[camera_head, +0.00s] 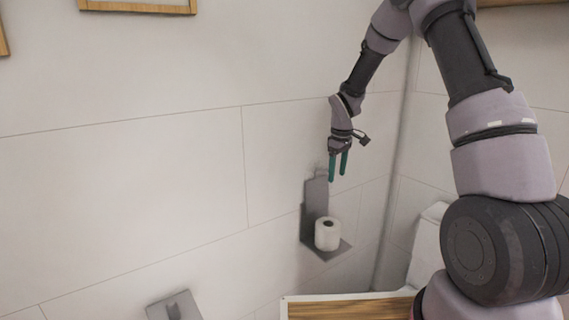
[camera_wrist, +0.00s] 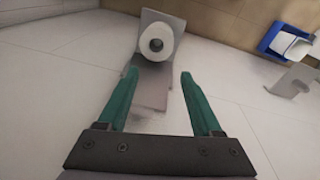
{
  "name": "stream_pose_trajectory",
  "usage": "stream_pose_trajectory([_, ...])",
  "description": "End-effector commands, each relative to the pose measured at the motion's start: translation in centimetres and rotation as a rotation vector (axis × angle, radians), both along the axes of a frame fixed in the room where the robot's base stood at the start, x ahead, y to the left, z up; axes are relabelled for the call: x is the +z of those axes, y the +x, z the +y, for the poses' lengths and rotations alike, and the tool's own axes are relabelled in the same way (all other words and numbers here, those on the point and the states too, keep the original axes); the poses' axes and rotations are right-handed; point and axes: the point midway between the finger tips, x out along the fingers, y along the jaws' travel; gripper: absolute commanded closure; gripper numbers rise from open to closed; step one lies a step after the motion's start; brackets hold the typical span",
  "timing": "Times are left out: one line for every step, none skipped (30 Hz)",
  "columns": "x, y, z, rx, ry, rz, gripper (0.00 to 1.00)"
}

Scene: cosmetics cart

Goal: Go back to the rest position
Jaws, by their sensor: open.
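My gripper (camera_head: 338,177) has green fingers that point down in the head view, close to the tiled wall. It is open and empty. In the wrist view my gripper (camera_wrist: 158,75) shows its two fingers spread apart with nothing between the tips. A white toilet paper roll (camera_head: 327,233) stands on a grey wall holder (camera_head: 316,195) below my gripper. The roll also shows in the wrist view (camera_wrist: 168,50), beyond the fingertips and apart from them, with the holder's grey plate (camera_wrist: 150,88) between the fingers.
A white toilet (camera_head: 425,245) stands at the lower right, partly hidden by my arm. A wooden surface with a pale rim (camera_head: 340,297) is at the bottom. A grey fixture (camera_head: 175,306) sits at the lower left. A blue object (camera_wrist: 285,40) shows in the wrist view. The left wall is mostly bare.

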Motion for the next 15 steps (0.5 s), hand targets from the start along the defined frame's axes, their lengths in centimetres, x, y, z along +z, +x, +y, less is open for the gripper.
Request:
stream_pose_trajectory([2.6, -0.7, -0.5, -0.044, 0.007, -0.024, 0.33])
stream_pose_trajectory([4.0, -1.1, -0.7, -0.070, 0.012, -0.036, 0.33])
stream_pose_trajectory([5.6, -1.8, -1.0, -0.107, 0.019, -0.050, 0.33])
stream_pose_trajectory([6.9, -2.3, -1.2, -0.134, 0.026, -0.061, 0.33])
stream_pose_trajectory([8.1, -3.0, -1.4, -0.163, 0.033, -0.071, 0.33])
stream_pose_trajectory([9.7, -3.8, -1.7, -0.199, 0.042, -0.086, 0.33])
stream_pose_trajectory([10.8, -4.4, -2.0, -0.227, 0.050, -0.097, 0.33])
stream_pose_trajectory([11.9, -5.0, -2.2, -0.254, 0.059, -0.108, 0.33])
stream_pose_trajectory([13.3, -6.0, -2.5, -0.290, 0.069, -0.122, 0.33])
stream_pose_trajectory([14.4, -6.7, -2.7, -0.319, 0.079, -0.131, 0.33])
stream_pose_trajectory([15.4, -7.5, -2.9, -0.346, 0.089, -0.141, 0.33])
stream_pose_trajectory([16.6, -8.5, -3.1, -0.382, 0.103, -0.154, 0.33])
stream_pose_trajectory([17.6, -9.3, -3.3, -0.408, 0.113, -0.166, 0.33])
stream_pose_trajectory([18.4, -10.1, -3.5, -0.436, 0.125, -0.176, 0.33])
stream_pose_trajectory([19.6, -11.2, -3.7, -0.473, 0.141, -0.189, 0.33])
